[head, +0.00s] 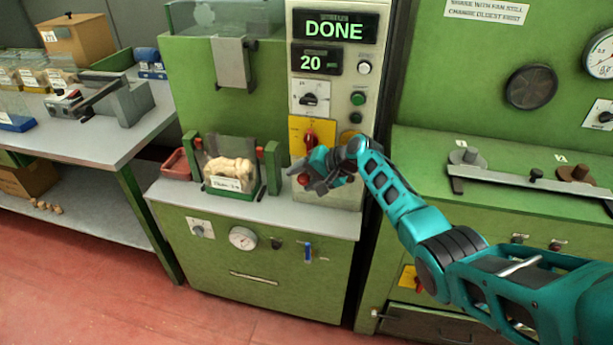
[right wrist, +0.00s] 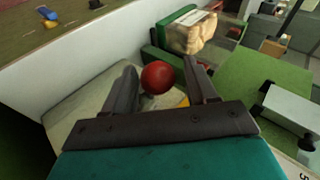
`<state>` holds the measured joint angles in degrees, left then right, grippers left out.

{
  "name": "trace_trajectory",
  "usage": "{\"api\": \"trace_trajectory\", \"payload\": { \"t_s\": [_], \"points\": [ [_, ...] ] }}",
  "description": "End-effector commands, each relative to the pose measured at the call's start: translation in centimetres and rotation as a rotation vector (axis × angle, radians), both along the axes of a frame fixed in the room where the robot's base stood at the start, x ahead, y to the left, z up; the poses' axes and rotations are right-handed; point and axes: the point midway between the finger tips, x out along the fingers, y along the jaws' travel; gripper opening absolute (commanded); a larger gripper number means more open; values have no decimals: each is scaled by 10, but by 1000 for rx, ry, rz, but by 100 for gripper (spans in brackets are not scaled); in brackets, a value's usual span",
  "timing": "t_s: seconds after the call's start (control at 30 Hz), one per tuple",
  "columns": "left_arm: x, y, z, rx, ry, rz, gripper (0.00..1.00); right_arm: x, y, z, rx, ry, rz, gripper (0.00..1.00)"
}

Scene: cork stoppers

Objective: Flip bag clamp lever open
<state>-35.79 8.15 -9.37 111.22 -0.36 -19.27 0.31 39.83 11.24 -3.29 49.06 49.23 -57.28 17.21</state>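A red ball knob (right wrist: 158,77) lies between the tips of my right gripper (right wrist: 161,66) in the right wrist view. The fingers are apart, with a small gap visible beside the knob; contact is not clear. In the head view my right gripper (head: 306,178) is at the right end of the bagging bench, just below the yellow panel, with the red knob (head: 303,179) at its fingertips. The knob's stem is mostly hidden. The filled bag (head: 230,170) of corks sits between green posts to the left; it also shows in the wrist view (right wrist: 188,36). My left gripper is out of view.
A yellow panel (head: 298,134) with a red lever (head: 310,136) is just above the gripper. The display (head: 334,30) reads DONE, with 20 below. A red tray (head: 176,164) is left of the bag. A bar fixture (head: 525,183) lies on the right-hand bench.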

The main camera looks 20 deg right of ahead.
Motion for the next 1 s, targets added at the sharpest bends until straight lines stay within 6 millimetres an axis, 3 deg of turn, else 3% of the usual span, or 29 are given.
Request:
{"api": "trace_trajectory", "payload": {
  "t_s": [0.17,0.6,1.0],
  "points": [
    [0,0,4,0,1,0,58,-6,-3,5,1,5,1,57],
    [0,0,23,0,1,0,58,-46,-39,54,-2,0,0,57],
    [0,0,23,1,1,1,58,-72,-61,85,0,-1,-1,57]
  ]
}}
